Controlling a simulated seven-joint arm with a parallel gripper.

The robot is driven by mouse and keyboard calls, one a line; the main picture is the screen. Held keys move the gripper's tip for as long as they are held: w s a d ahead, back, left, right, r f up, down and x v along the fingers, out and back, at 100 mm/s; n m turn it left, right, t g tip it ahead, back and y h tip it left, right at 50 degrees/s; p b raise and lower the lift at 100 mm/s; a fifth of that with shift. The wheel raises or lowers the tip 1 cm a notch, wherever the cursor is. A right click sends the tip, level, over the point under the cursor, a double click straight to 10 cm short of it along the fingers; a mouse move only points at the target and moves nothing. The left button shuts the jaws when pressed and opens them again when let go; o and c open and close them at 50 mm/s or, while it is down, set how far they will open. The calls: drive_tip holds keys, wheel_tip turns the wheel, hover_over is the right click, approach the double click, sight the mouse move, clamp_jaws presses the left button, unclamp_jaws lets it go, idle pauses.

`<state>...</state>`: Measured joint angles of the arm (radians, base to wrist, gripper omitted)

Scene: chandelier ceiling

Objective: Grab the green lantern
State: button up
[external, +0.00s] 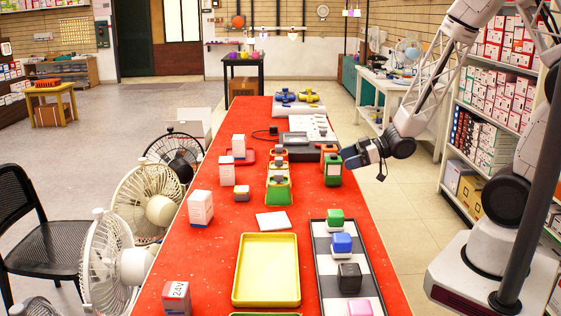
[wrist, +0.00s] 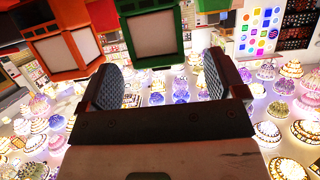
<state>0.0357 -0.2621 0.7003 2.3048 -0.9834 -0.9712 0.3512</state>
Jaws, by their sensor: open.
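The green lantern (external: 333,172) stands upright near the right edge of the red table (external: 215,255). In the wrist view the green lantern (wrist: 153,37) is at the top centre, with a pale panel in a green frame, its upper part cut off. My gripper (external: 347,158) is just right of the lantern in the external view, pointing left. In the wrist view my gripper (wrist: 160,85) has its two fingers apart with nothing between them. The lantern appears beyond the fingertips; I cannot tell how far.
An orange-red lantern (external: 328,150) stands right behind the green one and shows in the wrist view (wrist: 75,50) to its left. A green tray with small items (external: 278,193) is to the left. A checkered tray (external: 322,272) with coloured blocks and a yellow tray (external: 267,270) lie nearer.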

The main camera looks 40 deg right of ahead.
sight(336, 155)
drive_tip(key=shift+a, duration=0.1)
idle(0.3)
drive_tip(key=shift+x, duration=2.6)
drive_tip(key=shift+w, duration=0.15)
drive_tip(key=shift+r, duration=0.1)
drive_tip(key=c, duration=1.3)
drive_tip(key=shift+r, duration=0.15)
drive_tip(key=shift+r, duration=0.5)
drive_tip(key=shift+s+d+r, duration=0.1)
drive_tip(key=shift+s+r, duration=0.1)
drive_tip(key=shift+r, duration=0.4)
drive_tip(key=shift+s+d+r, duration=0.1)
drive_tip(key=shift+s+r, duration=0.1)
drive_tip(key=shift+r, duration=0.35)
drive_tip(key=s+d, duration=0.1)
drive_tip(key=s, duration=0.4)
drive_tip(key=s+d+r, duration=0.1)
drive_tip(key=s, duration=0.3)
drive_tip(key=s+d, duration=0.1)
drive_tip(key=s, duration=0.4)
drive_tip(key=shift+s+d+r, duration=0.2)
drive_tip(key=shift+s+d, duration=0.1)
drive_tip(key=shift+s, duration=0.05)
